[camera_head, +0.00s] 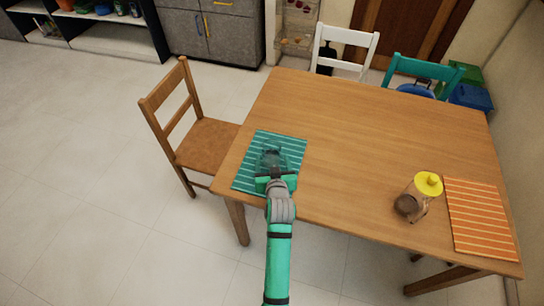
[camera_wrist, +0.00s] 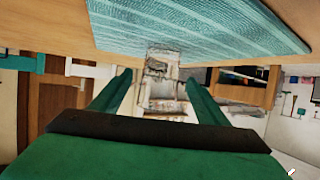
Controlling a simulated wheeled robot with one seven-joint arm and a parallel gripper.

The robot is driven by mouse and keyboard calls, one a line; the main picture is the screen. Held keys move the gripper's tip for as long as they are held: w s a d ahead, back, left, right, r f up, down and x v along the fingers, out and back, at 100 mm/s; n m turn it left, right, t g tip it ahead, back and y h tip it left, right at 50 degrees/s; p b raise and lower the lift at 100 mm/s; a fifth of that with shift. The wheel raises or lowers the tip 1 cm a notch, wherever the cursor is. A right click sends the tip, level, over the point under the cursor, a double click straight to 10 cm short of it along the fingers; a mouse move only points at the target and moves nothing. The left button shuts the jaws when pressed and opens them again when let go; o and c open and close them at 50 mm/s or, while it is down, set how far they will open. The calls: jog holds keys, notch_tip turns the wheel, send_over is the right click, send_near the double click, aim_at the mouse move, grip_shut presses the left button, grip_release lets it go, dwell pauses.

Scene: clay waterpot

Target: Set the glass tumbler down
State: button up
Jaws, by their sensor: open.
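The clear glass tumbler (camera_head: 271,158) stands on the teal striped placemat (camera_head: 291,143) at the table's left end. My gripper (camera_head: 273,176) reaches in from the near side, low at the tumbler. In the wrist view, the placemat (camera_wrist: 200,25) appears at the top, as the picture is upside down. The two green fingers of my gripper (camera_wrist: 158,80) are apart, with a see-through shape that looks like the tumbler (camera_wrist: 160,66) between and beyond their tips. Whether a finger touches the glass cannot be told.
The wooden table (camera_head: 370,135) is clear in the middle. A wooden chair (camera_head: 205,140) stands at the left end.

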jog(key=v, duration=0.7)
jog(key=shift+s+r, duration=0.15)
jog(key=shift+s, duration=0.2)
jog(key=s+f+m+h, duration=0.1)
jog(key=s+f, duration=0.2)
jog(key=s, duration=0.6)
jog(key=s+f, duration=0.2)
jog(key=s, duration=0.7)
jog(key=s+r+t, duration=0.1)
jog(key=s+r, duration=0.2)
jog(key=s, duration=0.7)
jog(key=s+r+t, duration=0.1)
jog(key=s+r, duration=0.3)
jog(key=s, duration=0.5)
jog(key=shift+s+a, duration=0.4)
jog(key=shift+a, duration=0.05)
jog(key=shift+r, duration=0.1)
